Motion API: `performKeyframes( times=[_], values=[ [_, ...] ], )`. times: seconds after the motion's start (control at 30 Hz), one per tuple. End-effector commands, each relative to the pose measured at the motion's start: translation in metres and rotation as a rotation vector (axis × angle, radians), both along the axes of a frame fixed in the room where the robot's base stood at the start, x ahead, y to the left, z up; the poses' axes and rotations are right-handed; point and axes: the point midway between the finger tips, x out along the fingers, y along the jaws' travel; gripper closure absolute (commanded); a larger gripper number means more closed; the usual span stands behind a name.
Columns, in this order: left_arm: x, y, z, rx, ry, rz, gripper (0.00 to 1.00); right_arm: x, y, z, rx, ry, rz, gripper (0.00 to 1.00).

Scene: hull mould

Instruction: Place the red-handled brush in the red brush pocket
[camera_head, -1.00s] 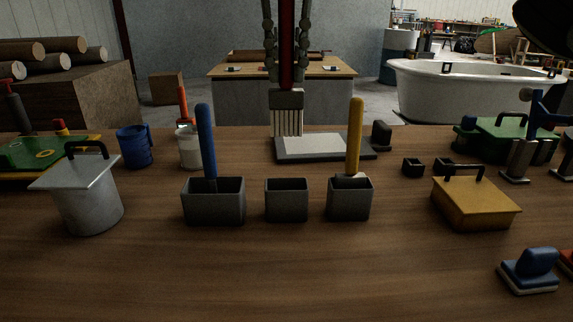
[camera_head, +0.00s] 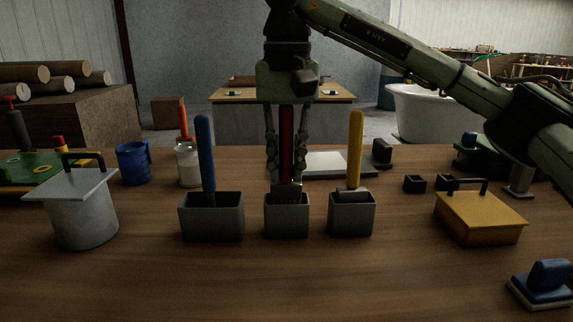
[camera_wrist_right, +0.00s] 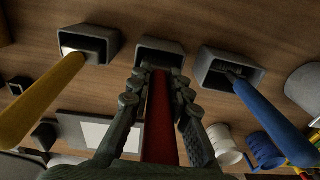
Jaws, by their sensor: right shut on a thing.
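My right gripper (camera_head: 286,170) is shut on the red-handled brush (camera_head: 287,145), held upright with its head down. The brush's lower end is at the mouth of the middle grey pocket (camera_head: 286,218), and the front wall hides part of it. I cannot tell how deep it sits. In the right wrist view the red handle (camera_wrist_right: 160,120) runs between the fingers toward the middle pocket (camera_wrist_right: 160,47). A blue-handled brush (camera_head: 206,150) stands in the left pocket (camera_head: 212,220) and a yellow-handled brush (camera_head: 355,150) in the right pocket (camera_head: 351,217). My left gripper is not in view.
A lidded grey pot (camera_head: 82,215), a blue mug (camera_head: 132,163) and a white can (camera_head: 188,166) stand at left. A yellow box (camera_head: 480,218) and a blue-handled block (camera_head: 542,284) are at right. A pale tray (camera_head: 335,165) lies behind.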

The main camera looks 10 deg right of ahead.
Motion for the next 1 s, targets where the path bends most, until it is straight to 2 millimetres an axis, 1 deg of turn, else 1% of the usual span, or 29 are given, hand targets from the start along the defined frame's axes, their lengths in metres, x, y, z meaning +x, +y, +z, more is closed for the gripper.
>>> performKeyframes(
  times=[0.03, 0.07, 0.1, 0.23, 0.27, 0.5, 0.63, 0.67, 0.7, 0.73, 0.83, 0.9, 1.0],
  values=[
    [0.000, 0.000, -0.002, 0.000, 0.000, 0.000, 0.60, -0.001, -0.001, -0.011, -0.010, 0.017, 0.000, 1.00],
    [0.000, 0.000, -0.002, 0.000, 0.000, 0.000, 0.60, -0.001, -0.001, -0.011, -0.010, 0.017, 0.000, 1.00],
    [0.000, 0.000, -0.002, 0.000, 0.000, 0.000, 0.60, -0.001, -0.001, -0.012, -0.011, 0.018, 0.000, 0.80],
    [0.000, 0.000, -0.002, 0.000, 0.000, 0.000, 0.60, -0.001, 0.000, -0.011, -0.009, 0.016, 0.000, 0.63],
    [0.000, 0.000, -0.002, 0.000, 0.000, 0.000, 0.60, -0.001, 0.000, -0.010, -0.009, 0.016, 0.000, 0.61],
    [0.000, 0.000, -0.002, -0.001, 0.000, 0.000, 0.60, -0.001, 0.000, -0.008, -0.007, 0.013, 0.001, 0.61],
    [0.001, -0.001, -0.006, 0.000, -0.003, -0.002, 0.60, -0.001, 0.000, -0.011, -0.006, 0.011, 0.001, 0.61],
    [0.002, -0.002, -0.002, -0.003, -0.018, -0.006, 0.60, -0.001, 0.000, -0.012, -0.006, 0.011, 0.001, 0.61],
    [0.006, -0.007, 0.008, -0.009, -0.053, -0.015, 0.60, -0.001, 0.000, -0.015, -0.006, 0.011, 0.001, 0.61],
    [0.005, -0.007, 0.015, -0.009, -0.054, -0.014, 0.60, 0.000, 0.000, -0.004, -0.004, 0.008, 0.001, 0.61],
    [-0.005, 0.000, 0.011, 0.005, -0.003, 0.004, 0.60, 0.000, 0.001, 0.018, -0.005, 0.007, 0.001, 0.61],
    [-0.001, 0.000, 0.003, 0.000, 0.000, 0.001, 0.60, -0.002, -0.004, 0.033, -0.006, 0.006, -0.001, 0.61],
    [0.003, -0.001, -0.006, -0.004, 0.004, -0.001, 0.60, -0.005, -0.008, 0.049, -0.006, 0.006, -0.002, 0.61]
  ],
)
